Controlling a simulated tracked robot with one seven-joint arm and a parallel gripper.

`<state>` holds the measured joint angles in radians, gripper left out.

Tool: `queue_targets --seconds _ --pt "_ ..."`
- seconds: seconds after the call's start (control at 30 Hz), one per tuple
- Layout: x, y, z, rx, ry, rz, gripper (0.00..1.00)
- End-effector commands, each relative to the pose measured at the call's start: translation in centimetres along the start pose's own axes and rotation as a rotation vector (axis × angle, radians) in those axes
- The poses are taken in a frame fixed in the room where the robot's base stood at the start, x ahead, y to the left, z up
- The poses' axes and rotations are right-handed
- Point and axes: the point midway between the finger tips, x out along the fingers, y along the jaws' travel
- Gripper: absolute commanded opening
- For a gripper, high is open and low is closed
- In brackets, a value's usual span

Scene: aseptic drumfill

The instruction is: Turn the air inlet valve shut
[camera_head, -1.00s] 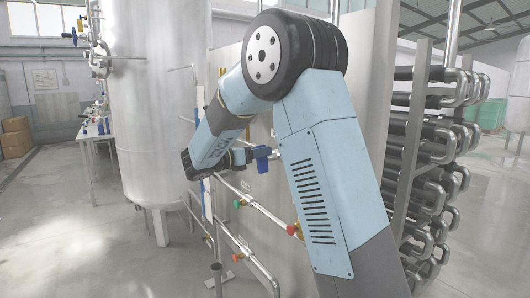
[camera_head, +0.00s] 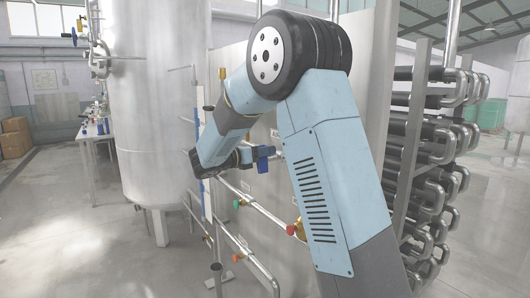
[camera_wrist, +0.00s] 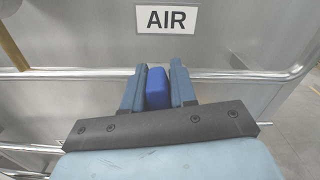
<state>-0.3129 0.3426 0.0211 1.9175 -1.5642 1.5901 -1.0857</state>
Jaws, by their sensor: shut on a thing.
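The air inlet valve's blue handle (camera_wrist: 157,88) stands between the two fingers of my gripper (camera_wrist: 158,87) in the wrist view, just below a white label (camera_wrist: 166,19) reading AIR. My gripper is shut on the handle, with a finger on each side. In the head view my gripper (camera_head: 263,158) is at the grey panel, beyond my forearm. The valve body and the handle's lower part are hidden behind the fingers and the gripper's palm.
A metal pipe (camera_wrist: 85,73) runs across the panel behind the fingers. Pipes with a green knob (camera_head: 237,204) and a red knob (camera_head: 291,230) lie below my gripper. A large steel tank (camera_head: 150,110) stands left, and stacked tubes (camera_head: 440,150) stand right.

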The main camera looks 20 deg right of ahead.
Motion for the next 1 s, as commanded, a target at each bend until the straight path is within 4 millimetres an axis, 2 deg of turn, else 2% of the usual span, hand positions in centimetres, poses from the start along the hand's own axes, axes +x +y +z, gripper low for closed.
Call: queue_targets --seconds 0.23,0.6,0.93,0.97,1.0 --pt "-0.07 0.01 0.00 0.015 0.000 0.002 0.00" --pt "-0.10 -0.52 -0.07 0.210 0.000 0.002 0.00" --pt "-0.10 -0.53 -0.09 0.221 0.001 0.002 0.00" --pt "-0.10 -0.53 -0.09 0.220 0.001 0.002 0.29" --pt "-0.10 -0.53 -0.09 0.220 0.001 0.002 0.33"
